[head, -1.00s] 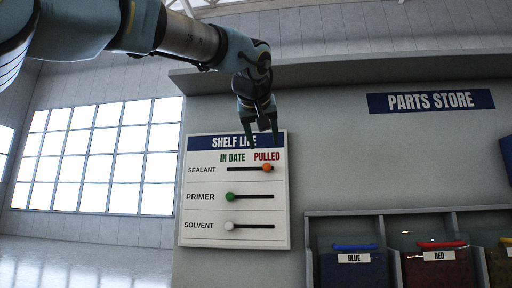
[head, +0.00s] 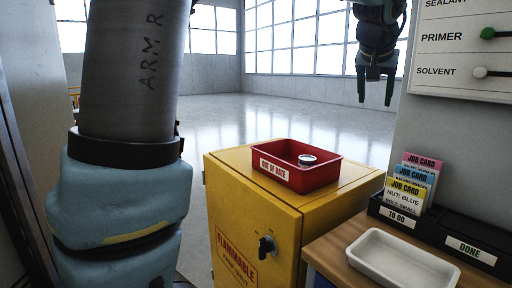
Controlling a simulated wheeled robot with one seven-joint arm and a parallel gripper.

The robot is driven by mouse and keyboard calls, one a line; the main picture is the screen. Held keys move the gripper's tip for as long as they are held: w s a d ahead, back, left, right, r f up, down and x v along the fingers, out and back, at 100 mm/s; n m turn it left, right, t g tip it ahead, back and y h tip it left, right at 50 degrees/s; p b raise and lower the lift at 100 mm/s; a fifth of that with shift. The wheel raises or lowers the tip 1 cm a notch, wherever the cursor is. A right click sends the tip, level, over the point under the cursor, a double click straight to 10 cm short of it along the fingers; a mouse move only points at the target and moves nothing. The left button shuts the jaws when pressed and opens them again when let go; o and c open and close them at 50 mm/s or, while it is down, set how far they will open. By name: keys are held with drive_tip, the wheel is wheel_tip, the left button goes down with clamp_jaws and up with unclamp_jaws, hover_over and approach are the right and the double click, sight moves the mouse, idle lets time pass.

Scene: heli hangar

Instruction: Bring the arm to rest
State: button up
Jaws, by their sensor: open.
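My gripper (head: 376,88) hangs at the upper right of the head view, fingers pointing down and apart, with nothing between them. It is in front of the window wall, just left of the white shelf-life board (head: 462,62). The board shows its PRIMER row with a green knob (head: 488,33) and its SOLVENT row with a white knob (head: 480,72); its top and right side are out of view. The gripper is apart from the board and well above the cabinet and bench.
A yellow flammables cabinet (head: 232,222) carries a red OUT OF DATE tray (head: 321,178) with a small tin (head: 307,159) in it. On the wooden bench (head: 335,250) are a white tray (head: 402,262) and a black card holder (head: 440,233) with several job cards. Open floor lies behind.

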drive_tip(key=w+a+f+n+g+y, duration=0.1)
drive_tip(key=a+f+y, duration=0.1)
drive_tip(key=a+f, duration=0.7)
drive_tip(key=w+a+f+n+g+y, duration=0.1)
drive_tip(key=a+f+n, duration=0.1)
drive_tip(key=a+f, duration=0.75)
drive_tip(key=s+a+f+n+g, duration=0.1)
drive_tip(key=s+a+f, duration=0.2)
drive_tip(key=a, duration=0.3)
drive_tip(key=s+a+f+n+g, duration=0.1)
drive_tip(key=s+a+f, duration=0.2)
drive_tip(key=a, duration=0.4)
drive_tip(key=s+a+f+n+g+y, duration=0.1)
drive_tip(key=s+a+f, duration=0.2)
drive_tip(key=s+a, duration=0.2)
drive_tip(key=shift+s+a+f, duration=0.3)
drive_tip(key=shift+s+a, duration=0.05)
drive_tip(key=shift+a, duration=0.55)
